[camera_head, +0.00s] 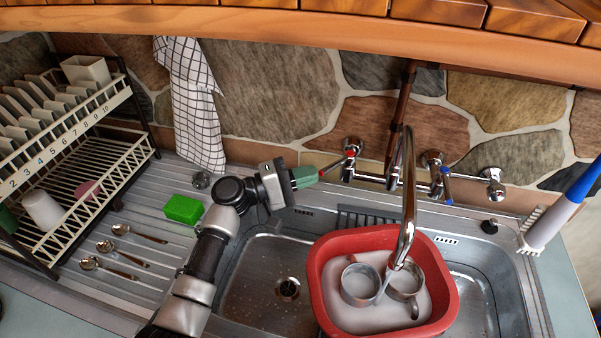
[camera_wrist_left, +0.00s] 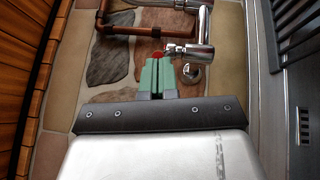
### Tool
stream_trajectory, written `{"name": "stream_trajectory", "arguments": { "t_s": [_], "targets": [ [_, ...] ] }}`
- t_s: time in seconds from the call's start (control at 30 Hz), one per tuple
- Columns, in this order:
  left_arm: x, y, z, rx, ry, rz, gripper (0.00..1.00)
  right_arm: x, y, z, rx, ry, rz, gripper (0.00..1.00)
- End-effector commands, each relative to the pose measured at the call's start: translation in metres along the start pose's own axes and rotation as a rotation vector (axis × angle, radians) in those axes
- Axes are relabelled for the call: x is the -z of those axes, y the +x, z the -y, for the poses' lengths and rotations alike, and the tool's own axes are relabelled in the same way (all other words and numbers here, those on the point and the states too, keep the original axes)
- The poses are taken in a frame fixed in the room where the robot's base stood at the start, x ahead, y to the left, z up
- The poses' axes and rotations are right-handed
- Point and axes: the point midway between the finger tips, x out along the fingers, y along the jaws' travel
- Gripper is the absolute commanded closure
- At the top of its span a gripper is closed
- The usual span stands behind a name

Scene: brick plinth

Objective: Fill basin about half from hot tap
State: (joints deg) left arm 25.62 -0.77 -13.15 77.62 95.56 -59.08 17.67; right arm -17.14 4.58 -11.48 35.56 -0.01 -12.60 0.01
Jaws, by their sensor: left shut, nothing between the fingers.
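My left gripper (camera_head: 309,173) has green fingers, shut with nothing between them. Its tips are at the red-marked hot tap handle (camera_head: 335,165), at the left of the wall mixer. In the left wrist view the fingers (camera_wrist_left: 157,75) point at the red handle end (camera_wrist_left: 158,55); I cannot tell whether they touch it. The blue-marked cold tap (camera_head: 446,187) is to the right. The curved spout (camera_head: 409,200) hangs over the red basin (camera_head: 326,262) in the sink. Two mugs (camera_head: 359,283) (camera_head: 404,284) sit in whitish contents.
A dish rack (camera_head: 75,183) stands left with plates and cups. A green sponge (camera_head: 183,209) and several spoons (camera_head: 135,233) lie on the drainboard. A checked towel (camera_head: 193,105) hangs behind. A blue-handled brush (camera_head: 560,208) stands at right. A wooden shelf edge (camera_head: 300,27) overhangs.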

Motion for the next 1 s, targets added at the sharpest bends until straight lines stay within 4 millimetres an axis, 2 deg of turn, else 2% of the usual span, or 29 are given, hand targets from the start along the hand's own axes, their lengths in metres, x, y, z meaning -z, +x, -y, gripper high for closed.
{"name": "stream_trajectory", "arguments": {
  "t_s": [0.4,0.7,1.0],
  "targets": [
    [-0.030,0.022,0.006,-0.032,0.027,-0.231,1.00,0.000,-0.008,-0.002,-0.002,0.001,0.001,1.00],
    [-0.044,0.033,0.010,-0.029,0.027,-0.224,1.00,-0.001,-0.001,-0.001,-0.002,0.001,0.002,1.00],
    [-0.050,0.039,0.011,-0.028,0.026,-0.224,1.00,-0.001,0.002,-0.001,-0.001,0.000,0.002,1.00]
  ]
}}
